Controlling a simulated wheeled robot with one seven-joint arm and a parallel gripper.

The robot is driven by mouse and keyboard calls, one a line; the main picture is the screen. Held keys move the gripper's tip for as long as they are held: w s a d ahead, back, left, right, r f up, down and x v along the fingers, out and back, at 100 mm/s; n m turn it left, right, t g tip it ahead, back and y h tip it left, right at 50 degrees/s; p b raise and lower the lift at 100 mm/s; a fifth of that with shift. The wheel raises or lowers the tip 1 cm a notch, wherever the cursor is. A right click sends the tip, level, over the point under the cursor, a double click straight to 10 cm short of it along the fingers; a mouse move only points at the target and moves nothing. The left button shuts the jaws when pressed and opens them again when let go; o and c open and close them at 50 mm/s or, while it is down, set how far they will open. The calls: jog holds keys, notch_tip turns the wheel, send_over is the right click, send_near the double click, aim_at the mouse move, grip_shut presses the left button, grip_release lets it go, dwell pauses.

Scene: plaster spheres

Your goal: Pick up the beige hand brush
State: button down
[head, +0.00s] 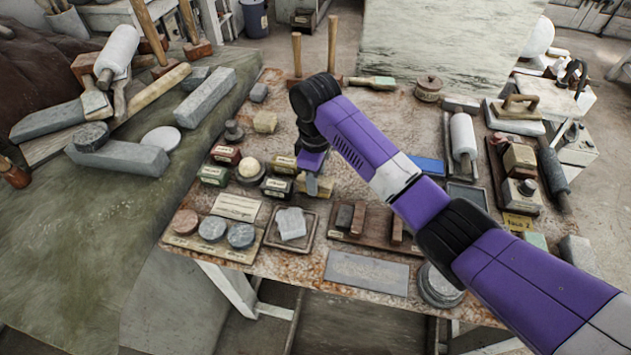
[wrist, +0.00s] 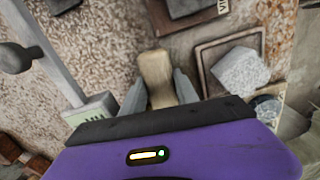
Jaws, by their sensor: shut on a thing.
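The beige hand brush (wrist: 155,68) is between the two grey fingers of my gripper (wrist: 159,90) in the wrist view. My gripper is shut on it, with a finger against each side. The brush's near end is hidden by my gripper's body. In the head view my gripper (head: 313,184) is over the middle of the worktable (head: 290,245), and the brush is small and hard to make out there. I cannot tell whether the brush touches the tabletop.
Several small labelled tins and boxes (head: 226,155) stand left of my gripper. A square tray with a pale lump (head: 291,223) and a wooden tray with blocks (head: 368,229) lie in front. A white roller (head: 462,134) lies to the right.

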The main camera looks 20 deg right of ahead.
notch_tip(320, 180, up, 19)
jog(key=p, duration=0.4)
jog(key=c, duration=1.8)
grip_release()
jog(key=c, duration=0.3)
